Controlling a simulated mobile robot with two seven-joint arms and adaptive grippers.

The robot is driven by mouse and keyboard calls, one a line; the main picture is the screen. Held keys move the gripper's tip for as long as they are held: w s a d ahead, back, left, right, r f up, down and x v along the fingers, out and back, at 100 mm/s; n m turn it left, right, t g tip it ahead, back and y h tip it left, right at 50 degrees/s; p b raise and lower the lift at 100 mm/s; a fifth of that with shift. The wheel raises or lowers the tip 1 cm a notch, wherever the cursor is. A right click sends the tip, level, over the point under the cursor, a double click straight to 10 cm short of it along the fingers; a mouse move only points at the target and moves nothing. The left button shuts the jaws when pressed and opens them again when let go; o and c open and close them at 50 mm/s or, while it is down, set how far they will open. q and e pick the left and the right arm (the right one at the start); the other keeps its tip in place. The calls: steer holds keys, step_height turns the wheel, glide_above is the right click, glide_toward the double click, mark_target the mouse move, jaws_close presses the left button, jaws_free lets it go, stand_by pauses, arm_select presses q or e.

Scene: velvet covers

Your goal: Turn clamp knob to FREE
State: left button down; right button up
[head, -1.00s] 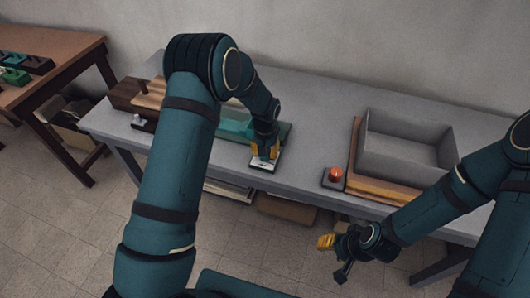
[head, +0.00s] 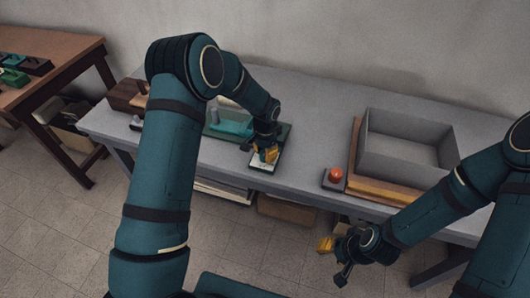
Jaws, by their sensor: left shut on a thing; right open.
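My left gripper (head: 264,156) is at the front right end of a dark green fixture (head: 285,132) on the grey table. It is shut on what seems to be the clamp knob, which its yellow fingers hide. A small white plate (head: 260,166) lies right under the fingers; any marking on it is too small to read. A teal piece (head: 232,122) lies on the fixture, left of the gripper. My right gripper (head: 336,250) is open and empty, in front of the table's front edge.
A red button on a dark box (head: 334,179) stands right of the fixture. A wooden block (head: 127,97) is at the left end. Bare tabletop (head: 308,150) lies between fixture and button.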

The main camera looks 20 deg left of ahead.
stand_by(0.5)
arm_select(q)
steer(key=c, duration=0.6)
jaws_free()
steer(key=shift+d, duration=0.1)
steer(key=shift+o, duration=0.2)
step_height(320, 180, up, 12)
